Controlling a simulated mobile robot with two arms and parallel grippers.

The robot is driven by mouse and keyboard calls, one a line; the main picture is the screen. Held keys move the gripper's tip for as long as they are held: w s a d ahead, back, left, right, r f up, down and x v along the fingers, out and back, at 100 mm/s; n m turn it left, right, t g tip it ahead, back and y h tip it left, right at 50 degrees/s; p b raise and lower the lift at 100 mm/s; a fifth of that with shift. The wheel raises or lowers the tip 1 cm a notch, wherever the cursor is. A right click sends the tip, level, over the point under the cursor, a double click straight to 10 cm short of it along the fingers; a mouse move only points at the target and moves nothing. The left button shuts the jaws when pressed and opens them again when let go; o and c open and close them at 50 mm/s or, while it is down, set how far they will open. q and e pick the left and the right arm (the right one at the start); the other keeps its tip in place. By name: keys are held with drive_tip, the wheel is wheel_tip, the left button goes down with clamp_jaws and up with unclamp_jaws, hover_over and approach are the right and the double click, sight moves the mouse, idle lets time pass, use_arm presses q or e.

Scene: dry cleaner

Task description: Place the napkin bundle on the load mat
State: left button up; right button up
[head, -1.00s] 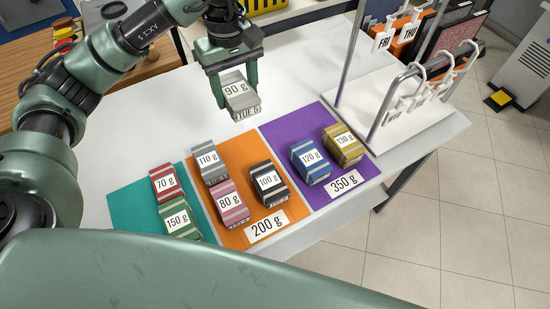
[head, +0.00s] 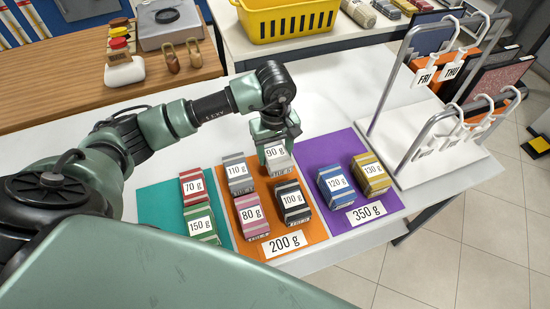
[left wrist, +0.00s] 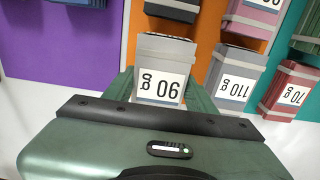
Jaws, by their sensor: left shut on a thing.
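The light grey napkin bundle marked 90 g (head: 277,157) is between the fingers of my left gripper (head: 272,140), which is shut on it. It is at the back part of the orange mat (head: 252,247) labelled 200 g; whether it touches the mat cannot be told. The left wrist view also shows this bundle (left wrist: 166,67) between the fingers. The orange mat bears the grey 110 g bundle (head: 238,173), the pink 80 g bundle (head: 250,215) and the black 100 g bundle (head: 293,203). My right gripper is not in view.
The teal mat (head: 160,205) bears the red 70 g and green 150 g bundles. The purple mat (head: 325,150) labelled 350 g bears the blue 120 g and yellow 130 g bundles. A metal rack (head: 430,130) with tags stands at right. The white table behind the mats is clear.

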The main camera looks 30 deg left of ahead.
sight(275, 161)
use_arm(q)
wheel_tip(275, 161, down, 4)
drive_tip(key=shift+r, duration=0.25)
drive_tip(key=shift+f, duration=0.2)
drive_tip(key=o, duration=1.4)
drive_tip(key=shift+r, duration=0.1)
